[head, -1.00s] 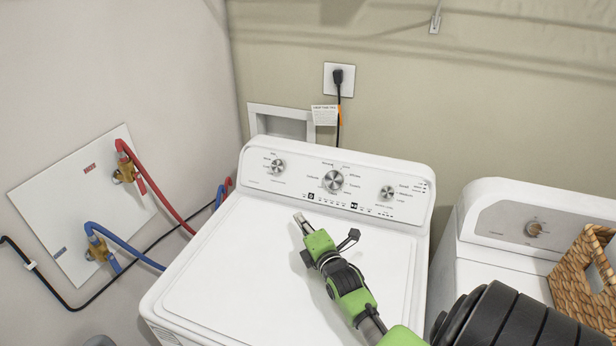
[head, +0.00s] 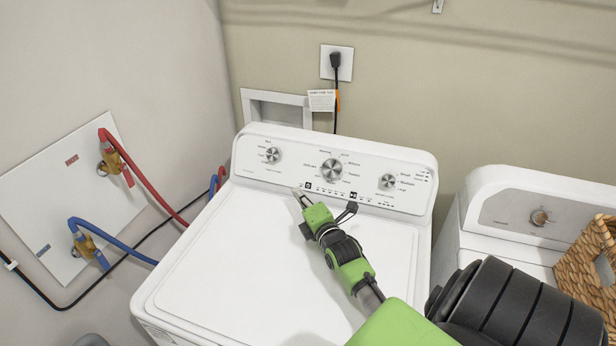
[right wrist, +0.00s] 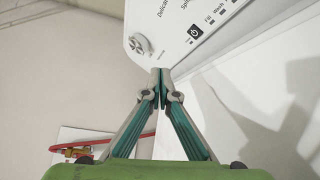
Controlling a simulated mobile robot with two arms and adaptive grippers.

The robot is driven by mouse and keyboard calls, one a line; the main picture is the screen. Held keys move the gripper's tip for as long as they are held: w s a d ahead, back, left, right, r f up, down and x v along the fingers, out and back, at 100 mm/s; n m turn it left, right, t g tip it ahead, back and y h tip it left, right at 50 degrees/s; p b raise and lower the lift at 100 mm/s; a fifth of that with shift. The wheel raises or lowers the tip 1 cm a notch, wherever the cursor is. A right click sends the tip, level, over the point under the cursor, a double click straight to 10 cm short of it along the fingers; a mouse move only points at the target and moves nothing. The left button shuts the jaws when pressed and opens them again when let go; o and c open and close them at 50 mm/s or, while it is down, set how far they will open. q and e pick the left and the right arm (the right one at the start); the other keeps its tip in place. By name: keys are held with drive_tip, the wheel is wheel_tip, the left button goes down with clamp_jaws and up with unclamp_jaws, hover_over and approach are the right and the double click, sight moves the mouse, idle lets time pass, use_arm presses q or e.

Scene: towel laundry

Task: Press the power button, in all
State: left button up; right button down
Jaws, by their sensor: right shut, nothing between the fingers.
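In the right wrist view the button (right wrist: 195,32) shows above and to the right of the fingertips. My right gripper (head: 297,193) is shut and empty, its tip close to the panel's lower edge, just left of and below the button. The fingertips also show in the right wrist view (right wrist: 160,76), meeting each other. I cannot tell whether they touch the panel. My left gripper is not in view.
The white washer (head: 230,250) has a flat, clear lid under my right arm. Knobs (head: 331,170) stand out from the panel. A second machine (head: 500,215) with a wicker basket (head: 585,260) stands to the right. Red and blue hoses (head: 160,192) run at the left wall.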

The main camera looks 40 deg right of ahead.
sight(308, 186)
drive_tip(key=d+f+b, duration=0.1)
drive_tip(key=w+d+b, duration=0.1)
drive_tip(key=w+d+f+b, duration=0.1)
drive_tip(key=d, duration=0.1)
drive_tip(key=shift+f+b, duration=0.3)
drive_tip(key=shift+b, duration=0.1)
drive_tip(key=shift+w+d+f+b, duration=0.2)
drive_tip(key=shift+w+d+b, duration=0.1)
drive_tip(key=shift+d+b, duration=0.15)
drive_tip(key=shift+w+d, duration=0.1)
drive_tip(key=shift+d, duration=0.1)
idle(0.5)
drive_tip(key=shift+w+d+f+b, duration=0.1)
drive_tip(key=shift+d+f+b, duration=0.05)
drive_tip(key=shift+d+b, duration=0.2)
